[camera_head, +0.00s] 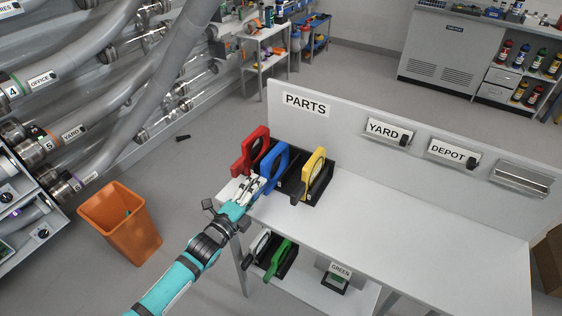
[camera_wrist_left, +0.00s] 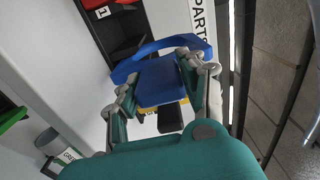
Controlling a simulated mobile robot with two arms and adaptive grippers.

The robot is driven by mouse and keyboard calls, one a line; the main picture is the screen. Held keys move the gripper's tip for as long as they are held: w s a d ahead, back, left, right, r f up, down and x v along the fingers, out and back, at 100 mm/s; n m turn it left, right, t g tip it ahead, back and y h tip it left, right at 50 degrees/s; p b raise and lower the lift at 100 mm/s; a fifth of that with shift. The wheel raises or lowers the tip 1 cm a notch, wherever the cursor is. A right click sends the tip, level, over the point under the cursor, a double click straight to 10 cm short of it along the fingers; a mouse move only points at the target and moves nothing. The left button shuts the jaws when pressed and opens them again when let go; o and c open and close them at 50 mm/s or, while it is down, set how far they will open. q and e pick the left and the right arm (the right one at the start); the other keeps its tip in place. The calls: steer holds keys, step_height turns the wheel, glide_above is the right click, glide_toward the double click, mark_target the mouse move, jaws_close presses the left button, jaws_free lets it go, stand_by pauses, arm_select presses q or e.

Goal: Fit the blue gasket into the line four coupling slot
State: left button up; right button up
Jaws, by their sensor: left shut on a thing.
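The blue gasket (camera_head: 276,166) stands at the parts rack on the table, between a red gasket (camera_head: 251,150) and a yellow one (camera_head: 314,172). My left gripper (camera_head: 259,183) is shut on the near end of the blue gasket. In the left wrist view the blue gasket (camera_wrist_left: 157,82) sits between the two fingers (camera_wrist_left: 160,92). I cannot tell whether it still touches the rack. The line four pipe, labelled "4 OFFICE" (camera_head: 38,79), is at the upper left; its slot cannot be made out. My right gripper is not in view.
The white table (camera_head: 400,225) has clear space right of the rack, with a back panel (camera_head: 345,122) behind it. Green and white parts (camera_head: 279,258) sit on the lower shelf. An orange bin (camera_head: 121,222) stands on the floor at left, near the pipes.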

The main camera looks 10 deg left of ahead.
arm_select(q)
steer(key=p+v, duration=0.2)
steer(key=v, duration=0.4)
stand_by(0.5)
steer(key=shift+s, duration=0.1)
steer(key=shift+p+v, duration=1.2)
steer(key=shift+v, duration=1.75)
steer(key=shift+r, duration=0.1)
